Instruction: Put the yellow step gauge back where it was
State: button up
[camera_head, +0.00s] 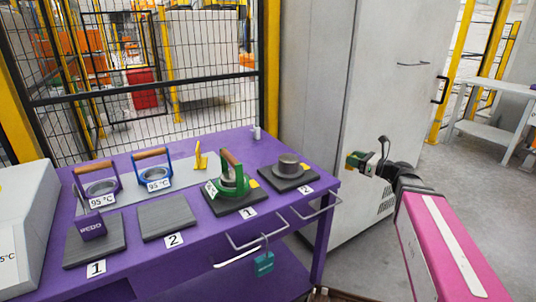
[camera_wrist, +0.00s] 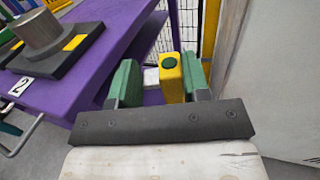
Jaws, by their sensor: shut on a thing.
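My gripper (camera_head: 360,161) is at the right in the head view, in front of the grey cabinet and apart from the table. In the wrist view its green fingers (camera_wrist: 160,82) are shut on a yellow piece, taken as the yellow step gauge (camera_wrist: 172,88). It has a round green spot on its end. A pale block sits beside it between the fingers; I cannot tell if it is part of the gauge. Another yellow stepped or angled piece (camera_head: 200,157) stands upright at the back of the purple table (camera_head: 222,222).
A grey cabinet (camera_head: 350,95) and mesh fence stand behind. Drawer handles (camera_head: 258,234) stick out in front.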

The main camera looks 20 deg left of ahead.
jog(key=a+r+n+g, duration=0.1)
jog(key=a+r, duration=0.1)
jog(key=a, duration=0.5)
jog(key=s+a+r+n+g, duration=0.1)
jog(key=a+r, duration=0.1)
jog(key=a, duration=0.5)
jog(key=s+a+r+g+y, duration=0.1)
jog(key=a+r+g, duration=0.1)
jog(key=a, duration=0.5)
jog(key=shift+a+r+n, duration=0.2)
jog(key=shift+r+n, duration=0.1)
jog(key=shift+n, duration=0.1)
jog(key=s+a+r+n+g, duration=0.15)
jog(key=s+a+r, duration=0.25)
jog(key=a, duration=0.6)
jog(key=s+a+r+n+g, duration=0.1)
jog(key=s+a+r+g, duration=0.3)
jog(key=a, duration=0.5)
jog(key=shift+t, duration=0.65)
jog(key=w+d+f, duration=0.3)
jog(key=d+f, duration=0.1)
jog(key=w+d+f, duration=0.3)
jog(key=w, duration=0.1)
jog(key=shift+w+d+f, duration=0.2)
jog(key=shift+d+f, duration=0.15)
jog(key=shift+f, duration=1.95)
jog(key=shift+f, duration=0.15)
jog(key=o, duration=1)
